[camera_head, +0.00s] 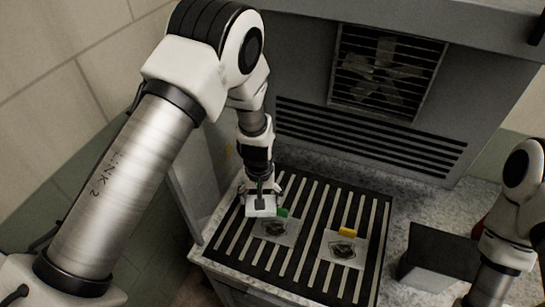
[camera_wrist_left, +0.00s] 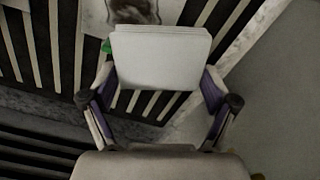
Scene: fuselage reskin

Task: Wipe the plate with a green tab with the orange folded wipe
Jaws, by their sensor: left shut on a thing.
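My left gripper (camera_head: 262,190) is shut on a pale, flat, folded wipe (camera_head: 261,206); no orange shows on it. In the left wrist view the wipe (camera_wrist_left: 161,58) spans between the fingers of the left gripper (camera_wrist_left: 160,88). The plate with a green tab (camera_head: 276,229) lies on the striped rack, with its green tab (camera_head: 283,212) at the far edge. The wipe is just left of the tab; whether it touches the plate I cannot tell. In the wrist view the plate (camera_wrist_left: 125,10) is partly hidden behind the wipe. My right gripper is out of view.
A second plate (camera_head: 342,252) with a yellow tab (camera_head: 347,231) lies to the right on the striped rack (camera_head: 373,215). A dark box (camera_head: 440,252) stands right of the rack. A grey cabinet with a vent (camera_head: 385,75) rises behind. My right arm is at the right edge.

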